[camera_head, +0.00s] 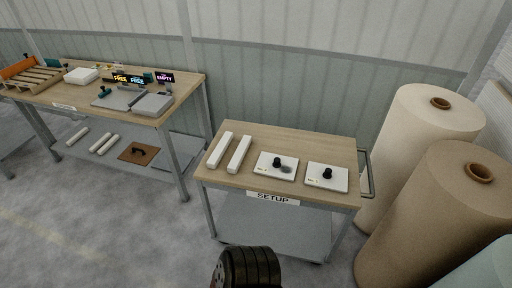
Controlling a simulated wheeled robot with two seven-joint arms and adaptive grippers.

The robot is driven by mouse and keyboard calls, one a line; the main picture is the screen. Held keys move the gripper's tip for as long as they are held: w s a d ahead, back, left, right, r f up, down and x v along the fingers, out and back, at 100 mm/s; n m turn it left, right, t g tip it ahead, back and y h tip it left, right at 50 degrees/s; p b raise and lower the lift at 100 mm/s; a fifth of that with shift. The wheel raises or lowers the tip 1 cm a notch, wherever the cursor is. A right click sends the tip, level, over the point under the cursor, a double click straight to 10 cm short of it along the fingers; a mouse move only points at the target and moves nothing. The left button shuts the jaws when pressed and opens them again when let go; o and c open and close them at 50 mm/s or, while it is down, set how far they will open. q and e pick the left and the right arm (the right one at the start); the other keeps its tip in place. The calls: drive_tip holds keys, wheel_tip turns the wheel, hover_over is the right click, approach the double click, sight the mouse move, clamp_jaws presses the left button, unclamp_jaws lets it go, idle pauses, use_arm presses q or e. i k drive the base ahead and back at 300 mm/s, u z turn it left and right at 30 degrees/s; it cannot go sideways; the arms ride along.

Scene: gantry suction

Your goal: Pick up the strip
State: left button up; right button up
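Two long white bars lie side by side, slightly apart, on the left part of the wooden top of the setup cart (285,140): a left bar (220,150) and a right bar (239,154). I cannot tell whether either is the strip; no other thing is plainly marked as the strip. Neither of my grippers is in view. A dark ribbed part of my own body shows at the bottom edge, in front of the cart and apart from the bars.
Two white plates with black knobs, a left plate (262,172) and a right plate (318,183), lie right of the bars. A workbench (150,119) with trays and lit signs stands left. Large rolls, one cream (425,130) and one brown (440,210), stand right. The cart's back is clear.

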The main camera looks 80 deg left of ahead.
sight(212, 162)
drive_tip(key=i, duration=0.7)
drive_tip(key=u, duration=2.55)
